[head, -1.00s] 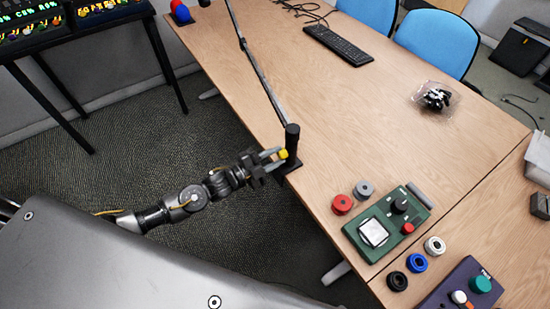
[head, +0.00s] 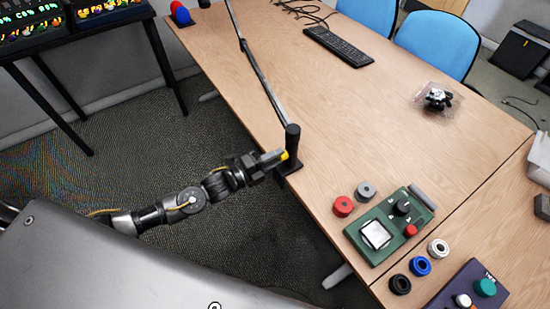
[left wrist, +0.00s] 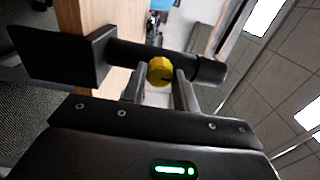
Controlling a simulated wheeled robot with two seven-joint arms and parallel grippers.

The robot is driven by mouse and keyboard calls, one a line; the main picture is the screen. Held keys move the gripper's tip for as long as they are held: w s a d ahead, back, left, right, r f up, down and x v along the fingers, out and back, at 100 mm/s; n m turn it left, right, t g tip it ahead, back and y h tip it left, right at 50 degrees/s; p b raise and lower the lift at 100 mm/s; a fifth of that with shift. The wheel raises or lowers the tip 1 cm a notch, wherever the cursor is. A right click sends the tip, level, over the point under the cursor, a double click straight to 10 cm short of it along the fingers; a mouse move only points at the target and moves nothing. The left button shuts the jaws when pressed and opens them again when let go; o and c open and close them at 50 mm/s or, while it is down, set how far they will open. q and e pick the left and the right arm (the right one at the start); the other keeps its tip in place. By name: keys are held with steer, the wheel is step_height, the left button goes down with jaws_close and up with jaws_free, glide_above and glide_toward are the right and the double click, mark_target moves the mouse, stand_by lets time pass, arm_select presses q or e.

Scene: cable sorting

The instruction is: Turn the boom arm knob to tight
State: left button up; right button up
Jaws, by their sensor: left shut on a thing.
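The boom arm stands at the table's near-left edge, with a black post (head: 292,143) on a black clamp and a long thin grey boom (head: 258,68) reaching toward the far left. A yellow knob (head: 285,155) sits on the side of the post; in the left wrist view the knob (left wrist: 160,70) is round with a dark mark on its face. My left gripper (head: 274,158) reaches in from the left and is shut on the knob, one finger on each side in the left wrist view (left wrist: 160,84). The fingers partly hide the knob in the head view. My right gripper is out of view.
A green device (head: 383,232) and red, grey, blue, white and black rings lie at the table's right, near a purple device (head: 465,290). A keyboard (head: 338,45) lies at the back. The table's middle is clear.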

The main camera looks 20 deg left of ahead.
arm_select(q)
steer(key=shift+s+f, duration=0.1)
stand_by(0.3)
steer(key=o, duration=1)
steer(key=shift+c, duration=0.2)
steer(key=shift+a, duration=0.1)
steer(key=b+v, duration=0.2)
steer(key=v, duration=0.8)
steer(key=shift+s, duration=0.35)
steer(key=shift+a, duration=0.15)
